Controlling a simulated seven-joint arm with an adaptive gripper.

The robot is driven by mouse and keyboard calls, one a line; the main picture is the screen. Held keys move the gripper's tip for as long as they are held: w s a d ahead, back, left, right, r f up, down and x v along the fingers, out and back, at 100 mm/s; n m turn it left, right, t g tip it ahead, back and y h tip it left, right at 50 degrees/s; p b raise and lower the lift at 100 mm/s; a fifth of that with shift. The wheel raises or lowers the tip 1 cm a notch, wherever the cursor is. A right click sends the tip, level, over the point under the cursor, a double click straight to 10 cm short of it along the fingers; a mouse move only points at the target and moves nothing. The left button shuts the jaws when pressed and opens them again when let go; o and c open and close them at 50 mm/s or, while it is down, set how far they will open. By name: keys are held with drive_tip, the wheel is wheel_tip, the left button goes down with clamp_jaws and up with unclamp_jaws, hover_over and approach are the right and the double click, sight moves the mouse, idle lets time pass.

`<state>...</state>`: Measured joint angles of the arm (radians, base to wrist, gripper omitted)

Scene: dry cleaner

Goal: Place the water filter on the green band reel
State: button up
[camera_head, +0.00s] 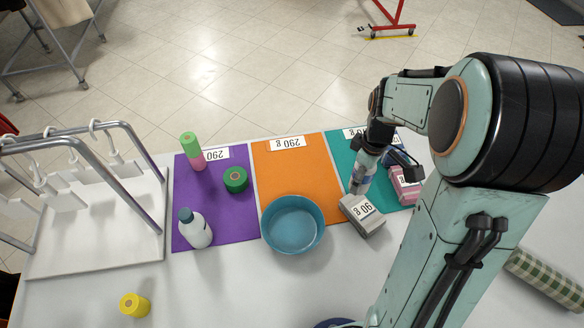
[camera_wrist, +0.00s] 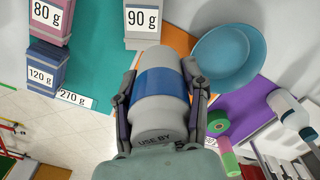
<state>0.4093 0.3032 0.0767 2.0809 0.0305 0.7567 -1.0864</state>
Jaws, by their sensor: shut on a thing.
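The water filter, a whitish-grey cylinder with a blue band (camera_wrist: 158,80), is between the fingers of my gripper (camera_wrist: 161,72) in the wrist view. My gripper is shut on it. In the head view the filter (camera_head: 360,176) hangs upright over the teal mat, partly hidden by my gripper (camera_head: 377,140). The green band reel (camera_head: 236,179) lies on the purple mat, left of the filter and apart from it. The reel also shows in the wrist view (camera_wrist: 216,123), right of my gripper. Its top is bare.
A blue bowl (camera_head: 293,225) stands between filter and reel. A grey 90 g box (camera_head: 362,214) and pink box (camera_head: 405,187) are near my gripper. A green-pink cylinder (camera_head: 192,152) and white bottle (camera_head: 195,228) flank the reel. A metal rack (camera_head: 130,140) stands left.

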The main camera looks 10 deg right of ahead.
drive_tip(key=w+a+r+n, duration=0.1)
drive_tip(key=a+n, duration=0.3)
drive_tip(key=a, duration=0.7)
drive_tip(key=w+a+r+n, duration=0.15)
drive_tip(key=a+n, duration=0.25)
drive_tip(key=a, duration=0.7)
hover_over(235, 176)
drive_tip(key=f, duration=0.9)
drive_tip(key=shift+s+d+f, duration=0.15)
drive_tip(key=shift+s+f, duration=0.1)
drive_tip(key=shift+s, duration=0.15)
drive_tip(key=shift+w+f, duration=0.35)
drive_tip(key=shift+f, duration=1.6)
drive_tip(key=o, duration=1.2)
drive_tip(key=shift+f, duration=0.15)
